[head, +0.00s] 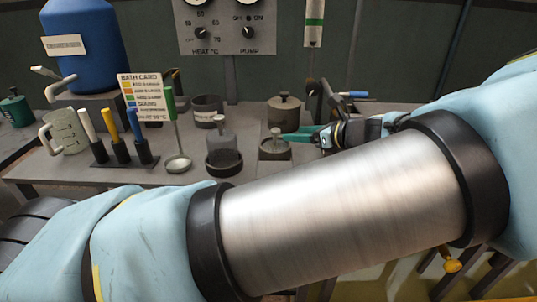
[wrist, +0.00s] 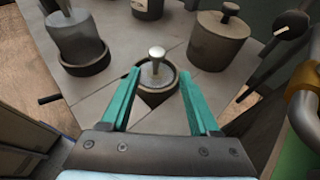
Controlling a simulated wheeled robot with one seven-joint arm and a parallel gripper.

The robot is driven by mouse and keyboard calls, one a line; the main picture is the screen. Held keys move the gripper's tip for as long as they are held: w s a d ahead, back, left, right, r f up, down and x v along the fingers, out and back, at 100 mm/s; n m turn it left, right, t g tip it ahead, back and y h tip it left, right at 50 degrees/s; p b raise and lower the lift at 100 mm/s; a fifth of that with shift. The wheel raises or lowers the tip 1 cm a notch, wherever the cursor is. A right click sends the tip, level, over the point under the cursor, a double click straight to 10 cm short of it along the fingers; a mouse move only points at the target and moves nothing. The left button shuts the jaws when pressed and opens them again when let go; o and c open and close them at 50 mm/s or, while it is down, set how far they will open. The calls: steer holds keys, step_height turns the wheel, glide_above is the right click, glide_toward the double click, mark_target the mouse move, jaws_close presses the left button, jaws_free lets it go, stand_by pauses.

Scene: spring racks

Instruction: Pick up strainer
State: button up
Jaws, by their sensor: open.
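A small round grey piece with a pale upright knob, which seems to be the strainer (wrist: 157,68), sits in a dark ring-shaped holder on the bench. It also shows in the head view (head: 274,146), beside the tip of my gripper (head: 290,137). In the wrist view my gripper (wrist: 160,72) is open, with its two green fingers apart. The knob stands between the fingertips, with gaps on both sides. The fingers do not visibly touch it. In the head view my arm covers the front right of the bench.
A lidded grey pot (head: 284,115) stands behind. A grey capped canister (head: 223,150) stands in a dark ring to the left. A green-handled ladle-like tool (head: 172,125), a card (head: 140,97) and several coloured-handled tools are farther left. A blue drum (head: 82,50) stands at the back left.

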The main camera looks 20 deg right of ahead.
mark_target(275, 135)
steer(key=x, duration=0.4)
steer(key=shift+p, duration=0.4)
steer(key=shift+a+f+p+x, duration=0.1)
steer(key=shift+p+x, duration=0.45)
steer(key=shift+x, duration=0.8)
steer(key=shift+a+f+p+x, duration=0.15)
steer(key=shift+p+x, duration=0.4)
steer(key=shift+x, duration=0.75)
steer(key=shift+s, duration=0.2)
jaws_close()
steer(key=shift+r, duration=0.1)
